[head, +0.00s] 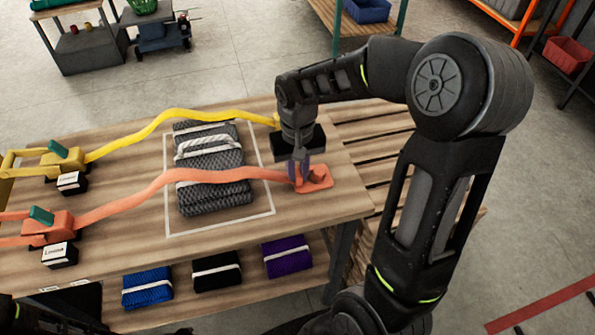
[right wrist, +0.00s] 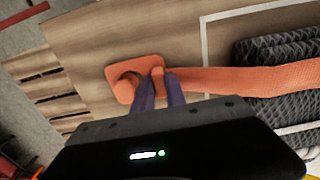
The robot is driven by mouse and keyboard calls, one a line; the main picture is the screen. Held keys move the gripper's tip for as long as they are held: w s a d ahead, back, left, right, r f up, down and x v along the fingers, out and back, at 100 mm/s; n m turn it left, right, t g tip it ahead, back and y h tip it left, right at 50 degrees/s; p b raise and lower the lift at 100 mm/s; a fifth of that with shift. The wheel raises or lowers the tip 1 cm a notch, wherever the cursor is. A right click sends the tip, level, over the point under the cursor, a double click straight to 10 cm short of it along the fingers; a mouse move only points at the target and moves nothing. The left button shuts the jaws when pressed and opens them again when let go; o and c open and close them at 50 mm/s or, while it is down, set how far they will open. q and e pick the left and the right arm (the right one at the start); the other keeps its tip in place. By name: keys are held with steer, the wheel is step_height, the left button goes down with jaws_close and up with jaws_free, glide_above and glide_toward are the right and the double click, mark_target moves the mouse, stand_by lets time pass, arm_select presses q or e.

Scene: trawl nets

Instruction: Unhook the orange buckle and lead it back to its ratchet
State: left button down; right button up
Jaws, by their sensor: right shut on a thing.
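The orange strap (head: 150,190) runs from the orange ratchet (head: 48,228) at the left, across the dark net bundle (head: 215,200), to an orange anchor plate (head: 320,180) near the table's right end. The plate also shows in the right wrist view (right wrist: 118,86), with a rounded orange post on it. My right gripper (head: 301,178) points down there, shut on the orange buckle (right wrist: 158,76) at the strap's end. The buckle is beside the post; whether it is still hooked is hidden. A dark part at the lower left seems to be my left gripper, its fingers unseen.
A yellow strap (head: 150,125) crosses the net behind the orange one, from a yellow ratchet (head: 62,160). Small black boxes stand by both ratchets. Folded blue, black and purple nets (head: 286,257) lie on the lower shelf.

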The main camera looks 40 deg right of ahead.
jaws_close()
steer(key=shift+s+d, duration=0.15)
steer(key=shift+d, duration=0.25)
stand_by(0.4)
steer(key=shift+r, duration=0.2)
steer(key=shift+r+p, duration=0.45)
steer(key=shift+p, duration=0.1)
steer(key=shift+r+p, duration=2)
steer(key=shift+r, duration=0.5)
steer(key=shift+s, duration=0.1)
